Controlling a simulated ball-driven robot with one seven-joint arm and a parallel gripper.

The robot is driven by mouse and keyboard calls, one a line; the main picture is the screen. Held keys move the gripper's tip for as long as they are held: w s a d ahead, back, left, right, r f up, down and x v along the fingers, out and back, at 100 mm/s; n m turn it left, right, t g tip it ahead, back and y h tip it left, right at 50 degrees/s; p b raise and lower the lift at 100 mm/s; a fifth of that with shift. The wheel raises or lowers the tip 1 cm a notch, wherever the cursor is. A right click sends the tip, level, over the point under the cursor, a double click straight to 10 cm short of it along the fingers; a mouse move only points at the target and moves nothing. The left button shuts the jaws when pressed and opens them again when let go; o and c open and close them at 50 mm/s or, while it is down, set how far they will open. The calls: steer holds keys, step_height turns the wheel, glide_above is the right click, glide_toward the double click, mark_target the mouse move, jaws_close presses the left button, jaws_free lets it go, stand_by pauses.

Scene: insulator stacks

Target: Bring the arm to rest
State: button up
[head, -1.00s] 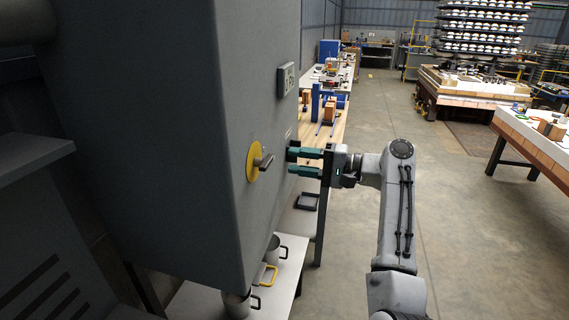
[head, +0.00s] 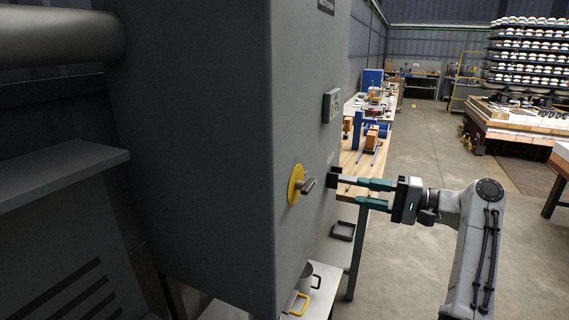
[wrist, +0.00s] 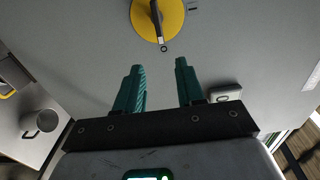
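My gripper (head: 357,191) is at the end of my raised arm, to the right of the grey cabinet (head: 215,150). Its two teal fingers are apart with nothing between them. The fingers also show in the wrist view (wrist: 159,66), pointing at the cabinet face. A yellow round switch plate with a grey lever handle (head: 297,185) is on that face, left of the gripper in the head view. In the wrist view the switch (wrist: 158,18) is ahead of the fingertips, its handle pointing to an "O" mark. The fingers are apart from the handle.
A workbench (head: 347,208) with tools runs behind the gripper. Mugs (head: 302,278) stand on a low white surface below. Open floor (head: 425,150) lies to the right, before the insulator stacks (head: 528,50).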

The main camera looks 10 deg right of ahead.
steer(key=s+a+f+n+g+h, duration=0.1)
steer(key=s+f+g+h, duration=0.15)
steer(key=s+f, duration=0.45)
steer(key=s+a+f+g+h, duration=0.1)
steer(key=s+f+h, duration=0.25)
steer(key=f, duration=0.75)
steer(key=s+a+f+n+g+h, duration=0.1)
steer(key=s+f+h, duration=0.1)
steer(key=s+f, duration=0.6)
steer(key=s+f+n+g+h, duration=0.2)
steer(key=s+f+h, duration=0.1)
steer(key=s, duration=1)
steer(key=s+f+n+g+h, duration=0.2)
steer(key=s+f, duration=0.4)
steer(key=s, duration=0.7)
steer(key=shift+s+a+f+n+g+h, duration=0.2)
steer(key=shift+s+n+g+h, duration=0.3)
steer(key=shift+h, duration=0.4)
steer(key=shift+w, duration=0.15)
